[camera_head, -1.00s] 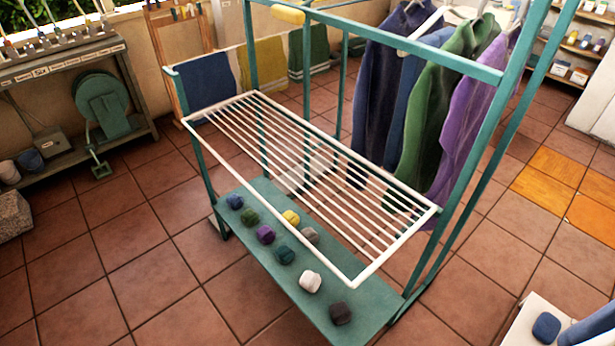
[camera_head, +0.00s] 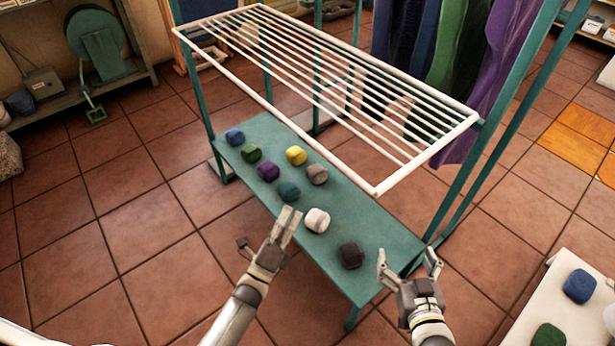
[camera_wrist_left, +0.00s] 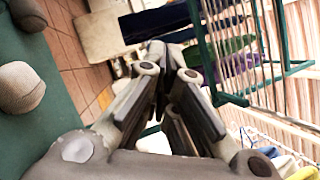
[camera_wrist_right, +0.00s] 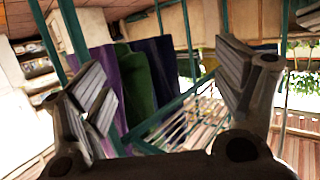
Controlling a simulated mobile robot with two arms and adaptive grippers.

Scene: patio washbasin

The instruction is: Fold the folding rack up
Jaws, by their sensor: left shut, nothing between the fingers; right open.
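The folding rack (camera_head: 375,191) is a white frame with many thin bars, mounted on a teal stand (camera_head: 203,100). It sticks out roughly level over a low teal shelf. In the left wrist view its bars (camera_wrist_left: 283,60) show at the right; in the right wrist view the bars (camera_wrist_right: 190,118) show between the fingers. My left gripper (camera_head: 287,222) is shut and empty, in front of the rack's front bar and lower in the picture, apart from it. My right gripper (camera_head: 408,264) is open and empty, below the rack's near right corner in the picture.
The low teal shelf (camera_head: 255,135) holds several coloured lumps, including a white one (camera_head: 317,220) and a dark one (camera_head: 351,255). Purple and green garments (camera_head: 490,80) hang behind the rack. A white table (camera_head: 575,318) stands at lower right.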

